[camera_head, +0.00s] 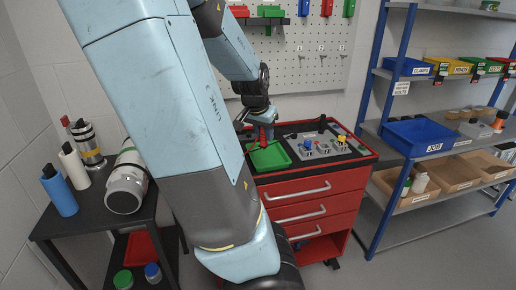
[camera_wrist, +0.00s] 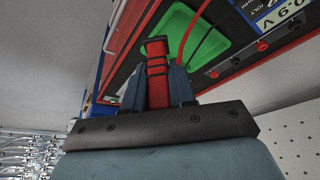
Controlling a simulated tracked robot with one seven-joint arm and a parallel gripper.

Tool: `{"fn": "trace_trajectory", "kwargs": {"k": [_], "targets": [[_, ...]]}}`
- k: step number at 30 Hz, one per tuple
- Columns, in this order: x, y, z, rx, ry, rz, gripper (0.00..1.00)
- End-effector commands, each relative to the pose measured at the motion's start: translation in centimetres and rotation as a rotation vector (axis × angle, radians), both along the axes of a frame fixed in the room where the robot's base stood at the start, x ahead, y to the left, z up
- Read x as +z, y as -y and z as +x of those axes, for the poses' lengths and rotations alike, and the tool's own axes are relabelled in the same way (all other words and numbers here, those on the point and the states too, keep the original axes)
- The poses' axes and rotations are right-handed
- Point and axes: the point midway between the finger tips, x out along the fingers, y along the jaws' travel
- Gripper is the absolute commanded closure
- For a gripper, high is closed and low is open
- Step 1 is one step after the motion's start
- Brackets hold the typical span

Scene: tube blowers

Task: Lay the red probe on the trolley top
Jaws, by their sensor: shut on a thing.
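The red probe (camera_wrist: 157,72) has dark bands and stands lengthwise between the jaws in the wrist view. My gripper (camera_wrist: 156,84) is shut on it, one grey-blue finger on each side. In the head view my gripper (camera_head: 261,112) is over the back left of the red trolley's top (camera_head: 343,168), above a green tray (camera_head: 271,159). The probe shows there as a small red piece (camera_head: 267,133) under the gripper. Whether its lower end touches anything, I cannot tell. My arm hides the trolley's left side.
A grey panel with blue and yellow parts (camera_head: 322,147) takes up the top's right part. In the wrist view, a thin red lead (camera_wrist: 189,32) crosses near the green tray. A pegboard (camera_head: 310,65) rises behind. A blue-posted shelf (camera_head: 393,105) stands right; a dark bench with bottles (camera_head: 95,225) stands left.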

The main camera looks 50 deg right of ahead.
Motion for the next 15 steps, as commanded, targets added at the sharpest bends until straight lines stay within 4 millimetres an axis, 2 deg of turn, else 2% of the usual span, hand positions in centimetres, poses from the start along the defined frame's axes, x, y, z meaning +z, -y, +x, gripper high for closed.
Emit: {"fn": "trace_trajectory", "kwargs": {"k": [15], "targets": [[-1.5, 0.5, 3.8, 0.010, 0.000, -0.001, 1.00]]}}
